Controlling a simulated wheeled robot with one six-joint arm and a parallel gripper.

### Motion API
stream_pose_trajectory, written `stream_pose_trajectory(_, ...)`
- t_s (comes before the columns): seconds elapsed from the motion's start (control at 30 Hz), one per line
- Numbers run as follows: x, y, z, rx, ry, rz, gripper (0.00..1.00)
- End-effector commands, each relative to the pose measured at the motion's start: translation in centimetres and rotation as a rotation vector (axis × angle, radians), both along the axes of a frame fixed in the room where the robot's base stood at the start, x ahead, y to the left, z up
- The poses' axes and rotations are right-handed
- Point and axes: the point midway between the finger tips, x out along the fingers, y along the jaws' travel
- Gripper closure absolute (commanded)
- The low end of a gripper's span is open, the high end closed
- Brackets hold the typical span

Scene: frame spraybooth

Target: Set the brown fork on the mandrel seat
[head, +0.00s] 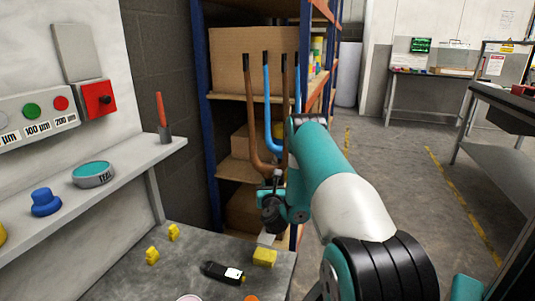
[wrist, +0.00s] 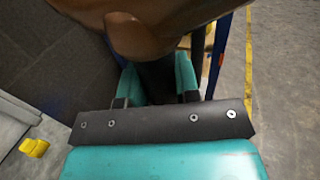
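The brown fork (head: 262,168) is upright with its two dark-tipped legs pointing up. My gripper (head: 272,200) is below its crown. In the wrist view the brown crown (wrist: 140,35) fills the top, and a dark stem runs down between the teal fingers (wrist: 160,82), which are closed on it. A blue fork (head: 267,105) stands behind the brown one, its legs also up; what supports it is hidden. I cannot pick out the mandrel seat for certain in either view.
A grey bench (head: 190,262) below has yellow blocks (head: 264,257) and a black bottle-like item (head: 224,272). The left ledge (head: 120,165) carries a teal tin (head: 93,174), a blue knob (head: 45,202) and a red-handled tool (head: 162,115). Shelving (head: 204,70) stands behind; open floor lies right.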

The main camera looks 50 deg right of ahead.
Motion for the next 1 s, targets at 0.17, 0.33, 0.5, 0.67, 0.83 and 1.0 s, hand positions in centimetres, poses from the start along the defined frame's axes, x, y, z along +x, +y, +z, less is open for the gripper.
stream_pose_trajectory(0.17,-0.1,-0.1,0.0,0.002,-0.002,-0.001,1.00)
stream_pose_trajectory(0.33,-0.1,-0.2,0.0,0.002,-0.002,-0.002,1.00)
stream_pose_trajectory(0.5,-0.1,-0.3,0.2,0.001,-0.005,-0.004,1.00)
stream_pose_trajectory(0.67,-0.1,-0.3,0.7,0.000,-0.004,-0.004,1.00)
stream_pose_trajectory(0.83,-0.1,-0.3,1.4,0.000,-0.004,-0.004,1.00)
stream_pose_trajectory(1.0,-0.1,-0.3,2.0,0.000,-0.004,-0.004,1.00)
